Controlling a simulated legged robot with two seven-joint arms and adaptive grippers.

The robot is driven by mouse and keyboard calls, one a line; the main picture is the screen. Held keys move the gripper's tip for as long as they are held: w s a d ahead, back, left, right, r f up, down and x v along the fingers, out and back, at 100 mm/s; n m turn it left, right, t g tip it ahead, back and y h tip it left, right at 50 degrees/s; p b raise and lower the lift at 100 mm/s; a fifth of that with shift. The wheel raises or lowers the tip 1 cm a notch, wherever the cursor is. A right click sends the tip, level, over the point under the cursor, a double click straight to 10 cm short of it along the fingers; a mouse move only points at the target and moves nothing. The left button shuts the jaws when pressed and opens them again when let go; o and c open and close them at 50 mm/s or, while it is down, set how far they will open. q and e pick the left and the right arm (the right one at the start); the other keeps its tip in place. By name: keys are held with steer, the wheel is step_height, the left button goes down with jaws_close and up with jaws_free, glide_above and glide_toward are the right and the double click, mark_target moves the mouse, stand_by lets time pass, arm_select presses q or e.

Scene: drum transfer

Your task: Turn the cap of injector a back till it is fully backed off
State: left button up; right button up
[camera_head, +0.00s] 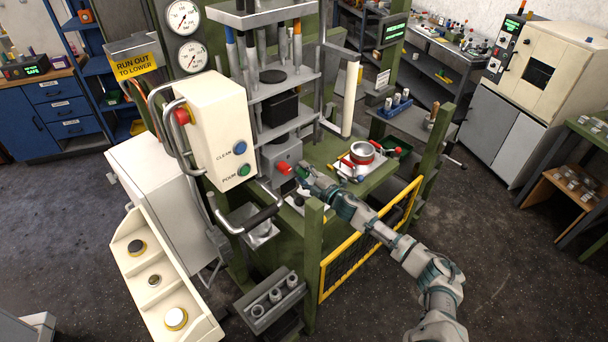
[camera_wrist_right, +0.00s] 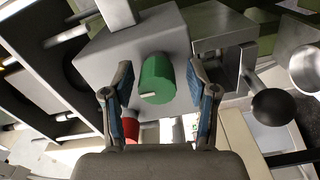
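A grey block (camera_head: 281,155) on the green press carries a red cap (camera_head: 285,169) and a green cap (camera_head: 302,171). No label shows which one is injector a. My right gripper (camera_head: 304,182) is at the green cap. In the right wrist view the green cap (camera_wrist_right: 157,78) lies between my two open fingers, with a gap on each side. A small pale mark shows on its face. The red cap (camera_wrist_right: 131,131) is below it, partly hidden behind the left finger and the gripper body. My left gripper is not in view.
A cream control box (camera_head: 215,125) with buttons and a handle stands left of the block. A metal pot (camera_head: 361,153) sits on the green table to the right. A yellow-framed guard (camera_head: 370,240) stands below my right arm. A black ball knob (camera_wrist_right: 271,106) is right of the fingers.

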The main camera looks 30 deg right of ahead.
steer(key=shift+s, duration=0.15)
steer(key=v, duration=1.1)
steer(key=shift+s, duration=0.3)
